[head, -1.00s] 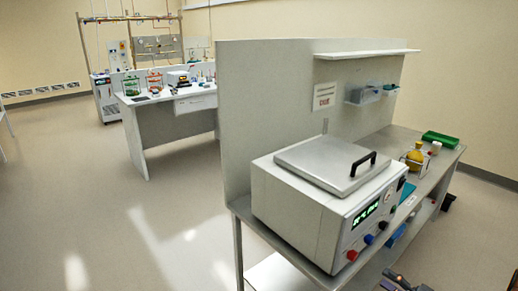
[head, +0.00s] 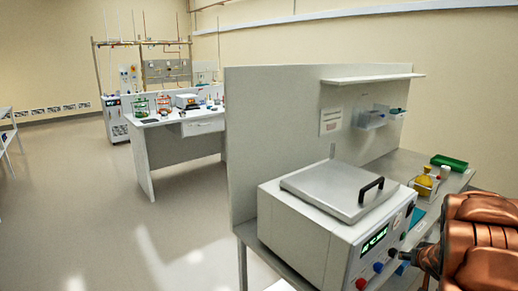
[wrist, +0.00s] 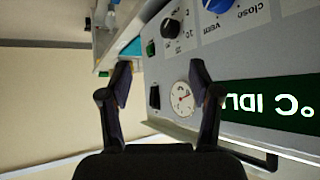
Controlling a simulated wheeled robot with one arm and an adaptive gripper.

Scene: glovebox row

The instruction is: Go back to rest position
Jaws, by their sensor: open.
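My gripper (wrist: 160,82) is open in the wrist view, with its two dark fingers spread and nothing between them. Beyond the fingers is the front panel of the white benchtop device (wrist: 215,45), seen rolled over, with a round gauge (wrist: 182,98), a black knob (wrist: 173,27), a blue knob (wrist: 219,5) and a green display (wrist: 268,97). In the head view the same device (head: 310,232) sits on the metal bench with its flat lid (head: 325,187) down. My copper-coloured arm is at the right edge, in front of the bench, and hides part of it.
A green tray (head: 449,162) and a yellow-filled bottle (head: 424,180) stand on the bench behind the device. A tall grey partition (head: 275,130) with a shelf (head: 372,79) backs it. A white lab table (head: 165,140) stands farther back.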

